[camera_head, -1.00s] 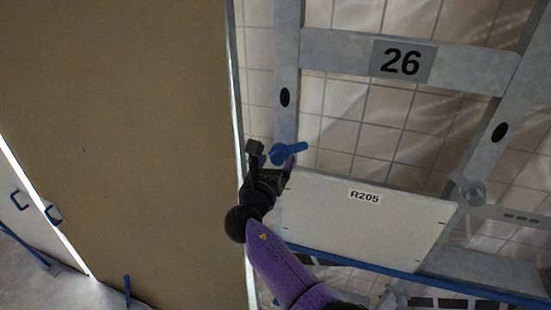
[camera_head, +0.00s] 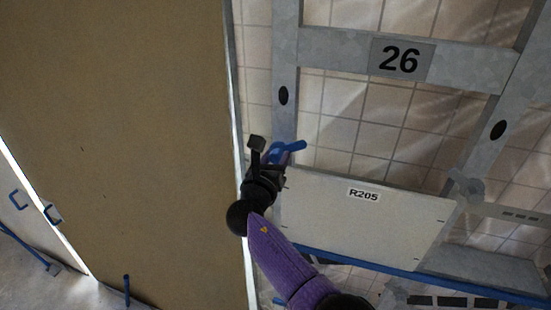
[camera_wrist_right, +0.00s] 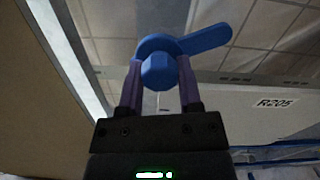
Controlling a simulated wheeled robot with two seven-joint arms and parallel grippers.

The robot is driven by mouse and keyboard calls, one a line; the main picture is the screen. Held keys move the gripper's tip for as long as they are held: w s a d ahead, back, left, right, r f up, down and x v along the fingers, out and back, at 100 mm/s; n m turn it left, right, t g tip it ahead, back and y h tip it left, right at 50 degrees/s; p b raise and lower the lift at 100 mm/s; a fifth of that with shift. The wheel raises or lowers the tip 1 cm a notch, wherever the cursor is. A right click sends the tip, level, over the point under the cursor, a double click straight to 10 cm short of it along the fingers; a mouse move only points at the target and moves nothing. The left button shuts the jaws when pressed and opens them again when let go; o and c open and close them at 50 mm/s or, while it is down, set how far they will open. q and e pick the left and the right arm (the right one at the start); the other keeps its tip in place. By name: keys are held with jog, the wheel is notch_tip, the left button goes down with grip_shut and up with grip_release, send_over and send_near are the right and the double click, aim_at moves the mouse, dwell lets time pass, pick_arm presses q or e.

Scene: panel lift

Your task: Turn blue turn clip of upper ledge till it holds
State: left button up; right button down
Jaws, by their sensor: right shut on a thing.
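The blue turn clip (camera_head: 290,148) sits on the left upright of the metal frame, at the upper left corner of the white panel marked R205 (camera_head: 365,220). Its lever points to the right and slightly up. My right gripper (camera_head: 269,158) is at the clip; in the right wrist view its two purple fingers (camera_wrist_right: 160,85) are shut on the clip's blue hub (camera_wrist_right: 158,71), with the lever (camera_wrist_right: 196,40) sticking out to the right. My left gripper is not in view.
A large brown board (camera_head: 120,120) fills the left side, close to my right gripper. A cross bar marked 26 (camera_head: 460,66) runs above the panel. A blue ledge (camera_head: 400,275) runs under the panel. Tiled wall shows behind the frame.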

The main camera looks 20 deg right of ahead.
jog(key=shift+m, duration=0.3)
jog(key=m+b, duration=0.3)
jog(key=m, duration=0.2)
jog(key=shift+f+m, duration=0.15)
jog(key=shift+m, duration=0.25)
jog(key=m+b, duration=0.3)
jog(key=m, duration=0.2)
jog(key=shift+m+b, duration=0.3)
jog(key=shift+b, duration=0.05)
jog(key=m+b, duration=0.4)
jog(key=m, duration=0.2)
jog(key=shift+b, duration=0.3)
jog(key=m+b, duration=0.3)
jog(key=m, duration=0.2)
jog(key=shift+m+b, duration=0.3)
jog(key=shift+b, duration=0.1)
jog(key=shift+c, duration=1.4)
grip_release()
jog(key=shift+r, duration=0.2)
